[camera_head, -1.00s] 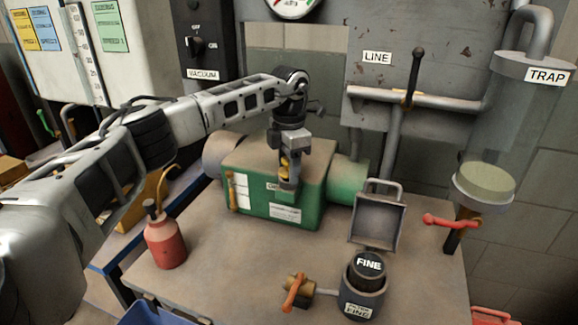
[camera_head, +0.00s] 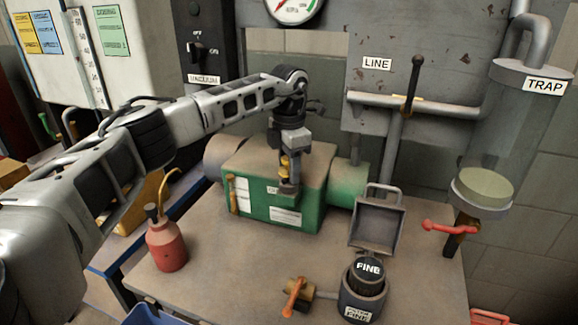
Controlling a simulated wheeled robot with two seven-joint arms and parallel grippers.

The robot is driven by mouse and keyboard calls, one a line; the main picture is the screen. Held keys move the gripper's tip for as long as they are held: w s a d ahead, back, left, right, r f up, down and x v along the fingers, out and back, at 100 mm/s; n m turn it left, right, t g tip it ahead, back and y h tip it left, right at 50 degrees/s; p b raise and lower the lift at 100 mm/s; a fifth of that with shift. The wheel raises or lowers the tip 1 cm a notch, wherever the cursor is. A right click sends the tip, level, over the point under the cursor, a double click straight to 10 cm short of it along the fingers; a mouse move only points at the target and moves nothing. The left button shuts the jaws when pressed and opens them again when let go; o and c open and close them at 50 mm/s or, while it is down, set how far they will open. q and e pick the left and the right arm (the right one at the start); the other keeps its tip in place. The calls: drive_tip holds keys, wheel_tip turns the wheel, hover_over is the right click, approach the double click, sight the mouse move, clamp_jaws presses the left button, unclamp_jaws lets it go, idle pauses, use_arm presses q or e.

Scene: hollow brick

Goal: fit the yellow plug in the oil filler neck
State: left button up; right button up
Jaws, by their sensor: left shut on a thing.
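The green pump box (camera_head: 306,207) stands on the bench with white labels on its front. My left gripper (camera_head: 288,184) points down at the near upper edge of the box, in front of its top. It is shut on the yellow plug (camera_head: 285,164), of which only a small yellow part shows between the fingers. The oil filler neck cannot be made out; the gripper and wrist cover that part of the box. I cannot tell whether the plug touches the neck. My right gripper is not in view.
A red oil can (camera_head: 166,246) stands on the bench at left. A hinged grey lid (camera_head: 376,224) and a FINE canister (camera_head: 363,297) stand at right, with an orange-handled valve (camera_head: 294,296) beside them. The TRAP cylinder (camera_head: 500,150) is at far right. The bench front centre is clear.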

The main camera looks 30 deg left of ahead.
use_arm(q)
drive_tip(key=shift+f+b, duration=0.35)
drive_tip(key=shift+f, duration=0.45)
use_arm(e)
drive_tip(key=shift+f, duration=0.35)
use_arm(q)
drive_tip(key=o, duration=1.1)
drive_tip(key=shift+f, duration=0.1)
drive_tip(key=shift+r, duration=0.2)
wheel_tip(320, 180, up, 3)
drive_tip(key=shift+f+b, duration=0.1)
drive_tip(key=shift+b, duration=0.25)
wheel_tip(320, 180, up, 4)
drive_tip(key=shift+f, duration=0.2)
drive_tip(key=shift+r, duration=0.4)
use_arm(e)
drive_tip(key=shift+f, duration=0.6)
use_arm(q)
drive_tip(key=shift+s+f, duration=0.1)
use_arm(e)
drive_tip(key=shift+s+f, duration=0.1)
